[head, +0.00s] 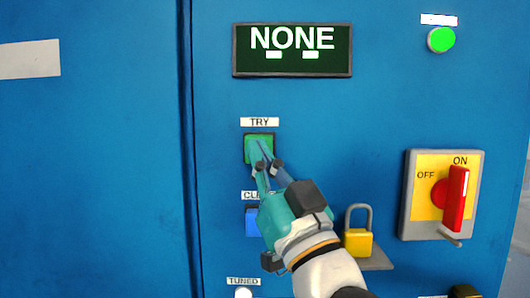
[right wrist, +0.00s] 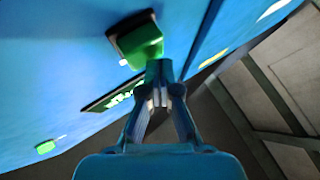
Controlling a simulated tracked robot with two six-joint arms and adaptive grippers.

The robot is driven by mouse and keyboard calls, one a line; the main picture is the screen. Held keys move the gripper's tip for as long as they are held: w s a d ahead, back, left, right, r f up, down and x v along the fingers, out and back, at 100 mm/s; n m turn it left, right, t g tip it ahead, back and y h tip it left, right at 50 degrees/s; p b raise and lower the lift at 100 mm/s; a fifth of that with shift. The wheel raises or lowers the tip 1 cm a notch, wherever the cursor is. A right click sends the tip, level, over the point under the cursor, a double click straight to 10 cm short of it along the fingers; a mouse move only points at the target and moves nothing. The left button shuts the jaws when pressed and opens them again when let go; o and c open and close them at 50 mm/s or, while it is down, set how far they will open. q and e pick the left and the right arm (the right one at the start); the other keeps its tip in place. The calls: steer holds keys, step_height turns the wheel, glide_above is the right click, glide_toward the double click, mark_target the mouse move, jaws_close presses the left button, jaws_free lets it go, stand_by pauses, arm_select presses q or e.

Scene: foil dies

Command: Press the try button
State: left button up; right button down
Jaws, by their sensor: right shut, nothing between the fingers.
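The green try button (head: 250,141) sits in a dark square frame under the "TRY" label (head: 260,122) on the blue cabinet front. It also shows in the right wrist view (right wrist: 143,45). My right gripper (head: 260,158) is shut and empty. Its fingertips lie over the button in the head view and overlap the button's edge in the right wrist view (right wrist: 158,72). I cannot tell whether they touch it or whether it is pushed in. The display (head: 292,50) above reads "NONE". My left gripper is not in view.
Below is a blue button (head: 251,222), partly hidden by my gripper, its label partly covered. A red switch handle (head: 457,199) stands at ON. A yellow padlock (head: 358,242) is left of it. A green lamp (head: 441,39) is at upper right. The left panel is mostly clear.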

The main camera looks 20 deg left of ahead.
steer(key=shift+w+a, duration=0.1)
steer(key=shift+w, duration=0.4)
stand_by(0.7)
steer(key=shift+s, duration=0.1)
steer(key=shift+s+f+b, duration=0.15)
steer(key=shift+s+b, duration=0.35)
steer(key=shift+b, duration=0.25)
steer(key=shift+s+d, duration=0.2)
steer(key=shift+s, duration=0.1)
steer(key=shift+s+d+b, duration=0.25)
steer(key=shift+s+b, duration=0.35)
steer(key=shift+s, duration=0.2)
steer(key=shift+s+d+b, duration=0.2)
steer(key=shift+s+b, duration=0.45)
steer(key=shift+s, duration=0.15)
steer(key=shift+s+d+b, duration=0.25)
steer(key=shift+s+b, duration=0.35)
steer(key=shift+s, duration=0.2)
